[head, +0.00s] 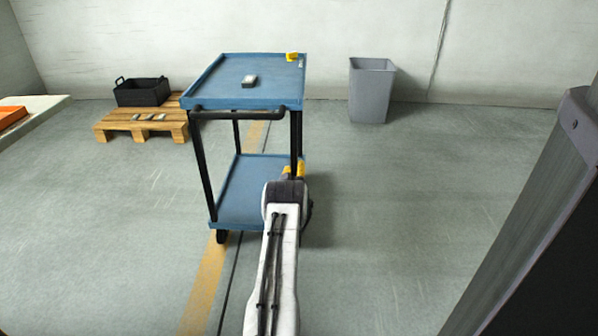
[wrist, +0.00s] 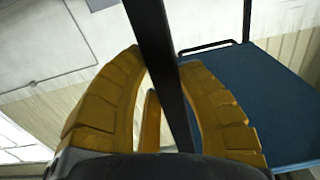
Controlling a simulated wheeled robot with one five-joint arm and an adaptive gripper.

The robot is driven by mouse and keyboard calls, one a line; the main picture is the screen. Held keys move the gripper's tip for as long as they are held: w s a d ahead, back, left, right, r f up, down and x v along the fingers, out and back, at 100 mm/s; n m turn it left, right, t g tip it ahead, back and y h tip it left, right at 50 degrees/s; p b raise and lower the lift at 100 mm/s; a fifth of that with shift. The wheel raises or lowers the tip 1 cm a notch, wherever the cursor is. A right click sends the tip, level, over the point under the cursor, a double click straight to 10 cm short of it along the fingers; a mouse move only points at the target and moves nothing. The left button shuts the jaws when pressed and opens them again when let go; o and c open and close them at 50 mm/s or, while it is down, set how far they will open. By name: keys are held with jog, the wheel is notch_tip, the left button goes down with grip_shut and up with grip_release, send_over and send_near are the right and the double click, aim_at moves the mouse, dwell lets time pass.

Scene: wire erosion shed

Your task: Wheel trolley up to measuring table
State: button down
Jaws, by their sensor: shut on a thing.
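The trolley (head: 236,98) stands upright on the floor in the head view. It has a blue top tray, a blue lower shelf (head: 240,207), black legs and a black push bar (head: 240,113) on its near side. My gripper (head: 293,170) is at its near right leg, just above the lower shelf. In the wrist view my yellow fingers (wrist: 165,100) are shut on a black post (wrist: 158,50), with a blue tray (wrist: 255,100) of the trolley to the right. I cannot tell for sure which thing is the measuring table; a pale slab-like surface (head: 50,103) shows at the left edge.
A wooden pallet (head: 117,125) with a black crate (head: 142,92) stands behind left. A grey bin (head: 371,92) stands by the back wall. Floor either side of the trolley is clear.

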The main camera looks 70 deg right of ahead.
jog(key=shift+s+a, duration=0.1)
jog(key=shift+a, duration=0.15)
dwell(0.3)
jog(key=c, duration=0.8)
grip_release()
jog(key=shift+c, duration=0.2)
jog(key=shift+a, duration=0.15)
jog(key=v, duration=1.1)
jog(key=shift+a, duration=0.35)
jog(key=shift+s, duration=0.15)
